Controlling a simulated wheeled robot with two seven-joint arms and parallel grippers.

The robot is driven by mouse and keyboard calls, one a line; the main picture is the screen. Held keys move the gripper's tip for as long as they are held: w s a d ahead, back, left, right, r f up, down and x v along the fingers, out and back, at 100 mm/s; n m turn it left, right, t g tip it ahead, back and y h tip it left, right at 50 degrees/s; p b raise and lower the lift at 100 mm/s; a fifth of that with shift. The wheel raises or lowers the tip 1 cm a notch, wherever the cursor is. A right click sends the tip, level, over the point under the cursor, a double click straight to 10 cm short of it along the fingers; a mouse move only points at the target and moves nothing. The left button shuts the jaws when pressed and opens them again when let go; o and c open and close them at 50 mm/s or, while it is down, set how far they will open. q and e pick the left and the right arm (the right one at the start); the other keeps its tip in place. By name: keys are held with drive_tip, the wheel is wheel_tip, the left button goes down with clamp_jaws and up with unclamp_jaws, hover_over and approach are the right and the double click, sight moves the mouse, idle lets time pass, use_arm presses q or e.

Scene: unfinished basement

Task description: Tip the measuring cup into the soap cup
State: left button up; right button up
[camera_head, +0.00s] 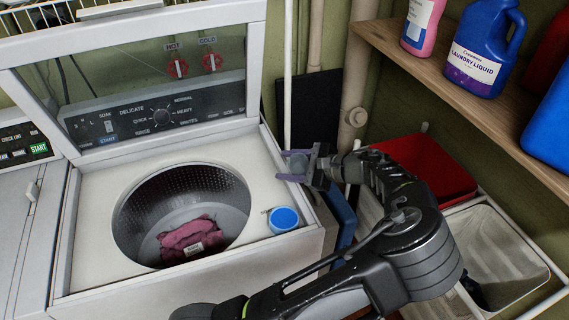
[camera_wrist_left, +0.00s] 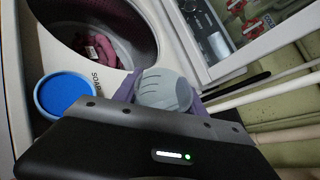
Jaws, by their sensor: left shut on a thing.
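The soap cup (camera_head: 284,219) is a small round light-rimmed cup with a flat blue inside, at the right front corner of the washer's top. It also shows in the left wrist view (camera_wrist_left: 63,95), beside the printed word SOAP. My left gripper (camera_head: 297,165) is shut on the measuring cup (camera_head: 297,162), a small grey cup with dark marks, seen larger in the left wrist view (camera_wrist_left: 165,90). The gripper holds it behind the soap cup, apart from it, near the washer's right edge. The measuring cup's inside is hidden. My right gripper is not in view.
The open washer (camera_head: 95,225) has a pink cloth (camera_head: 188,238) in its drum and a raised glass lid (camera_head: 150,85). A wooden shelf (camera_head: 470,90) with laundry bottles (camera_head: 483,50) overhangs the right. A red bin (camera_head: 425,165) and a pale basin (camera_head: 490,255) stand beside the washer.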

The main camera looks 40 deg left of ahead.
sight(296, 157)
use_arm(q)
drive_tip(key=shift+w+a+f+m+g, duration=0.15)
drive_tip(key=shift+w+m+g, duration=0.25)
drive_tip(key=shift+w, duration=0.35)
drive_tip(key=shift+w+a+f+m+g, duration=0.1)
drive_tip(key=shift+w+m+g, duration=0.15)
drive_tip(key=shift+w+m, duration=0.4)
drive_tip(key=shift+w+a+f+m+g, duration=0.15)
drive_tip(key=shift+w+m+g, duration=0.15)
drive_tip(key=shift+w, duration=0.6)
